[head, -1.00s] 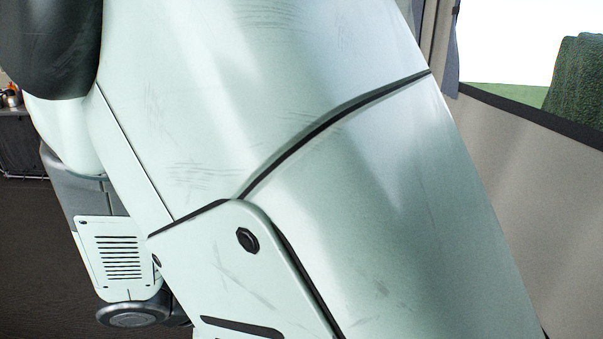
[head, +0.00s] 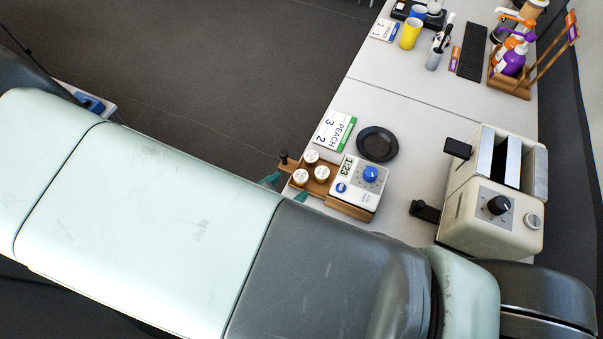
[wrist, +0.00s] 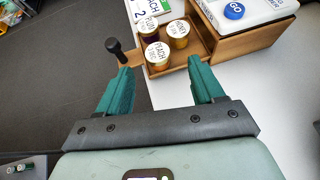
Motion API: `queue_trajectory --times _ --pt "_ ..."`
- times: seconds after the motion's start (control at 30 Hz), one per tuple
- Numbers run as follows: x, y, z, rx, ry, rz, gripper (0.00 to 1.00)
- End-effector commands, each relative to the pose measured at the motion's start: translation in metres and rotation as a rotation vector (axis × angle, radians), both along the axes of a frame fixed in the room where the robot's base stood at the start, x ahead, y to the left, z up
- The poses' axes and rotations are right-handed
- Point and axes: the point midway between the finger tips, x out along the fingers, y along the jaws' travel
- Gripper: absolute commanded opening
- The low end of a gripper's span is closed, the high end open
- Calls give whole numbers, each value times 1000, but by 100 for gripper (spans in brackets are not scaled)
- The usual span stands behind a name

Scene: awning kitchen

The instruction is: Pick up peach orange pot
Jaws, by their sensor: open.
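Three small white-lidded pots sit in a wooden tray (wrist: 186,56). The nearest pot (wrist: 157,54) has an orange-looking side and a lid that seems to end in "ACH". It lies ahead of my gripper (wrist: 158,74), between the lines of the fingers. The right pot (wrist: 178,30) is gold, with a lid that also seems to end in "ACH". The left pot (wrist: 147,28) has a dark side and a lid that seems to read "PLUM". My teal fingers are open and empty, short of the pots. In the head view, the gripper (head: 286,189) is beside the tray.
A black-knobbed peg (wrist: 113,46) stands at the tray's left end, close to my left finger. A white timer (head: 358,183) adjoins the tray. A "PEACH" card (head: 337,131), a dark plate (head: 377,143) and a toaster (head: 495,190) are on the white table.

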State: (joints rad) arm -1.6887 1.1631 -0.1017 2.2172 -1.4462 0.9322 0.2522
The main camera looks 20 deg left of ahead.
Motion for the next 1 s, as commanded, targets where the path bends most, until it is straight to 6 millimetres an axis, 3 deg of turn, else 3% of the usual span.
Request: queue_trajectory --times 0.4,0.7,1.0 --pt "44 -6 -23 0 -1 -2 67" --pt "48 -6 -25 2 0 -1 67" --pt "48 -6 -25 1 0 -2 21"
